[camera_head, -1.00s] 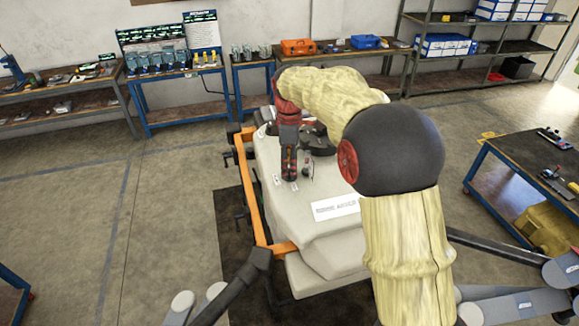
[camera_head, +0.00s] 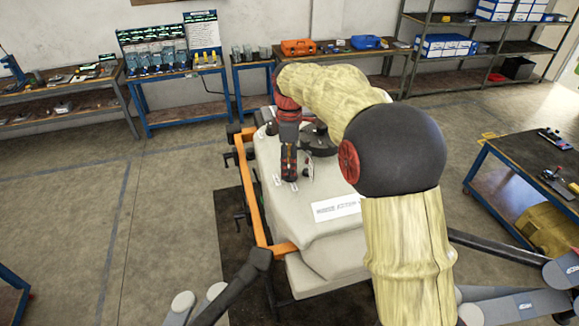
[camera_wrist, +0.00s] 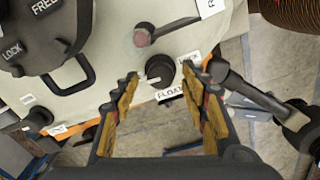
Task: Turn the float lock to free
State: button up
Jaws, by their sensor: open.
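The float lock is a small round black knob (camera_wrist: 160,69) with a pale pointer mark, on the light grey drone body. I cannot tell how near the fingertips are, and no grip shows. In the head view my gripper (camera_head: 289,163) points down over the drone body (camera_head: 300,222), and the knob cannot be made out.
A large black cap (camera_wrist: 35,35) marked FREE and LOCK, with a black handle, is at upper left. A dark rod (camera_wrist: 255,95) runs at right. An orange frame (camera_head: 256,195) edges the body.

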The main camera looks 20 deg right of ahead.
notch_tip(320, 180, up, 11)
dwell(0.3)
jog(key=s+f+m+t+b, duration=0.5)
jog(key=s+f+m+b, duration=0.9)
jog(key=s+f+b, duration=1.4)
jog(key=s+f, duration=0.5)
jog(key=s, duration=0.1)
jog(key=shift+s+a+f+t+b, duration=0.25)
jog(key=shift+s+f+t+b, duration=0.05)
jog(key=shift+s+b, duration=0.1)
